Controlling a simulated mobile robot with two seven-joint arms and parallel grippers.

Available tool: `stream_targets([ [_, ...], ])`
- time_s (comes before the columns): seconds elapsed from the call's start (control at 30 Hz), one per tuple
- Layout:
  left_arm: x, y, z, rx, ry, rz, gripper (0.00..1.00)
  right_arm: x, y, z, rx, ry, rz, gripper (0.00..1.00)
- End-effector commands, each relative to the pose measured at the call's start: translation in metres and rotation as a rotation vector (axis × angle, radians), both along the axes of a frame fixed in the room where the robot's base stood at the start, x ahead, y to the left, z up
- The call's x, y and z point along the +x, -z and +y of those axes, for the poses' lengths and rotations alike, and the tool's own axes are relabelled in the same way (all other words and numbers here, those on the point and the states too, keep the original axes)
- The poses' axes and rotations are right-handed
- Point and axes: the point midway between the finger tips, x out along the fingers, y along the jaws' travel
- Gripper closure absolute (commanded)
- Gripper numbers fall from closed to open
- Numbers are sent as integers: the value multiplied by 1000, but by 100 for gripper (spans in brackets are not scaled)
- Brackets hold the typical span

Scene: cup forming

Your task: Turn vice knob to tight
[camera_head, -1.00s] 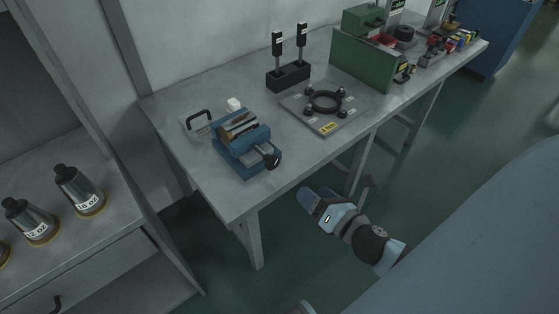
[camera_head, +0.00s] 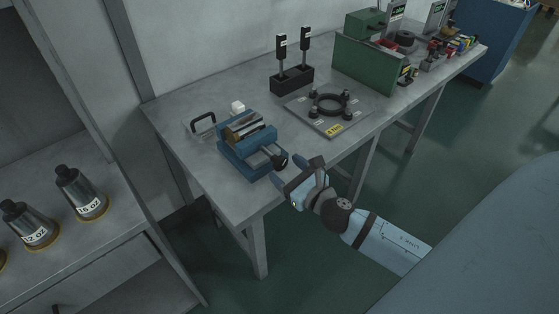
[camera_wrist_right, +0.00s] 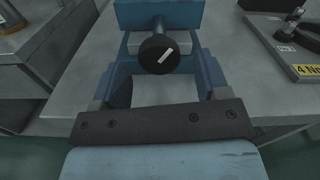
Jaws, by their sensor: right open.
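The blue vice (camera_head: 248,150) sits near the front left corner of the grey workbench. Its round black knob (camera_head: 280,160) faces the bench's front edge; in the right wrist view the knob (camera_wrist_right: 159,55) shows a slanted white mark on its face. A brownish cylindrical piece (camera_head: 246,130) lies in the vice's top. My right gripper (camera_head: 297,171) is open and empty, just in front of the knob. In the right wrist view its fingers stand left and right below the knob, and I see no contact. My left gripper is not in view.
The workbench (camera_head: 215,195) ends just below the vice. Metal containers (camera_head: 79,192) stand on the left shelf.

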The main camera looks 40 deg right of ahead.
Motion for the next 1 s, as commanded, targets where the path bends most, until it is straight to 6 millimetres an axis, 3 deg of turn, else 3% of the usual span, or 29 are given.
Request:
stream_targets([
  [0.2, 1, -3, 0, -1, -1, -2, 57, 26, 0, 2, -1, 0, -1, 31],
  [0.57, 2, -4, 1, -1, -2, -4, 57, 32, 0, 2, 0, 0, 1, 31],
  [0.6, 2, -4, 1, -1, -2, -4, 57, 32, 0, 2, 1, 0, 0, 34],
  [0.8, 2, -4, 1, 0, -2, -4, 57, 32, 0, 2, 1, 0, 0, 80],
  [1.0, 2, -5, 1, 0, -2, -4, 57, 32, 0, 2, 7, 0, 1, 81],
])
